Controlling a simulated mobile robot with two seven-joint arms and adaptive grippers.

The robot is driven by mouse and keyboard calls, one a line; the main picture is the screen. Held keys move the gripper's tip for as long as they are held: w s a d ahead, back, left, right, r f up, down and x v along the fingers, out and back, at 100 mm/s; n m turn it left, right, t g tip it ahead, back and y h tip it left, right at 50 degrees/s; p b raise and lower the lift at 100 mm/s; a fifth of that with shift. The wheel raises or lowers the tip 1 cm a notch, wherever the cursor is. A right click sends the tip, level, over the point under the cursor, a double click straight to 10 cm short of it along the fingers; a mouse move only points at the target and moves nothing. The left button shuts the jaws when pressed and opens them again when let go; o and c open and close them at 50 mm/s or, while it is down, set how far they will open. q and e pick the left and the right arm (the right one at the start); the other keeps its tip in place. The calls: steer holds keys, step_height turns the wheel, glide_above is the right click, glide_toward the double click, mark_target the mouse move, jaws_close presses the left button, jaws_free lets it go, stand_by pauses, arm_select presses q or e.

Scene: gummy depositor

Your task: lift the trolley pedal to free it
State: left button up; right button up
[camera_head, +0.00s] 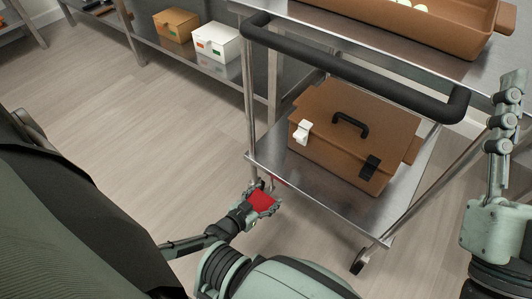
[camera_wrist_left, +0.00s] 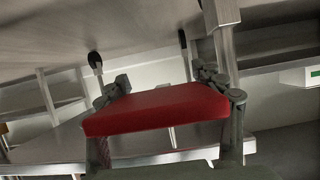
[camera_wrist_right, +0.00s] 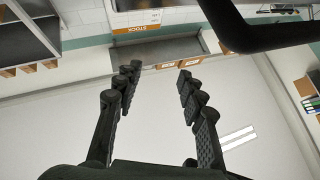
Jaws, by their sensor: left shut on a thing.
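The red pedal (camera_head: 262,200) is low at the trolley's near left leg. My left gripper (camera_head: 262,203) is at the pedal, with its fingers on either side. In the left wrist view the red pedal (camera_wrist_left: 155,108) fills the space between the fingers of my left gripper (camera_wrist_left: 165,110). My right gripper (camera_wrist_right: 160,85) is open and empty, raised near the right end of the handle.
A brown case (camera_head: 345,140) sits on the lower shelf, and a brown tray (camera_head: 430,25) is on the top shelf. The floor at left is clear.

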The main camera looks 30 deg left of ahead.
mark_target(265, 195)
arm_select(q)
steer(key=shift+f, duration=0.1)
steer(key=o, duration=1.7)
step_height(265, 195, up, 10)
steer(key=shift+r, duration=0.1)
steer(key=shift+s, duration=0.1)
